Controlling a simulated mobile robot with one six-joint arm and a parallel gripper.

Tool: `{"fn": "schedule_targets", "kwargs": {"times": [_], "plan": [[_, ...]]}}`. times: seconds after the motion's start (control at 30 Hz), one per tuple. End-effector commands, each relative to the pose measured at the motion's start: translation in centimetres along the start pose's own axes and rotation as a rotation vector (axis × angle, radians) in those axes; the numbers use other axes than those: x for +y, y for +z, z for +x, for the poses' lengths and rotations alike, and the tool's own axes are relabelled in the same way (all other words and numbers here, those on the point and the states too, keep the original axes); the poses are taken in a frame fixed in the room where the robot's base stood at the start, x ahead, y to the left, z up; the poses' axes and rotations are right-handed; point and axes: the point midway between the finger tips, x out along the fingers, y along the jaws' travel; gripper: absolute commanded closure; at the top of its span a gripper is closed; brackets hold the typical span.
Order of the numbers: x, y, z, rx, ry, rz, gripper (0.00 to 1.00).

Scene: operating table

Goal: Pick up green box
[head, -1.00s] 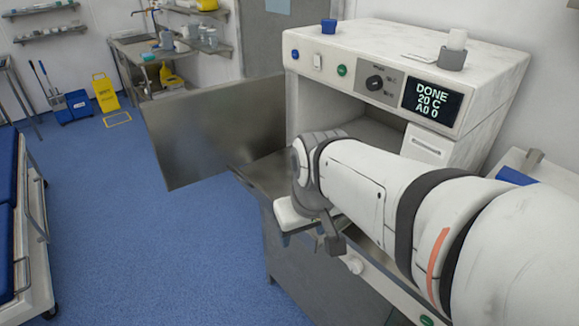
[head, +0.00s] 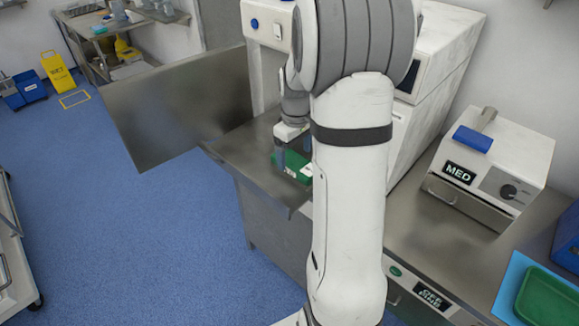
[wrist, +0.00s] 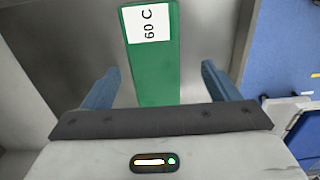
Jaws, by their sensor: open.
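The green box (head: 291,163) lies on the metal shelf in front of the large white machine, partly hidden by my gripper and arm in the head view. In the wrist view the green box (wrist: 156,82) carries a white label reading "60 C" and extends between the lines of my two blue fingers. My gripper (wrist: 154,84) is open and empty, with one finger to each side of the box. In the head view my gripper (head: 292,158) points down over the box. Whether the fingers touch it cannot be told.
The metal shelf (head: 232,143) is bare to the left of the box. An open metal door (head: 180,105) stands at its left. A white device marked MED (head: 500,165) and a green tray (head: 546,300) are on the counter to the right. Blue floor lies left.

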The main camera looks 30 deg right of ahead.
Motion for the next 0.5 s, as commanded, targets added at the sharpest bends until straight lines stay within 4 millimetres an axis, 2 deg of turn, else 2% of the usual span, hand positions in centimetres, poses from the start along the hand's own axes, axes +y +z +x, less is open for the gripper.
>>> {"fn": "schedule_targets", "kwargs": {"times": [0.3, 0.5], "plan": [[0.6, 0.0, 4.1, -0.002, -0.002, 0.002, 0.18], [0.6, 0.0, 5.3, 0.001, 0.000, 0.002, 0.18]]}}
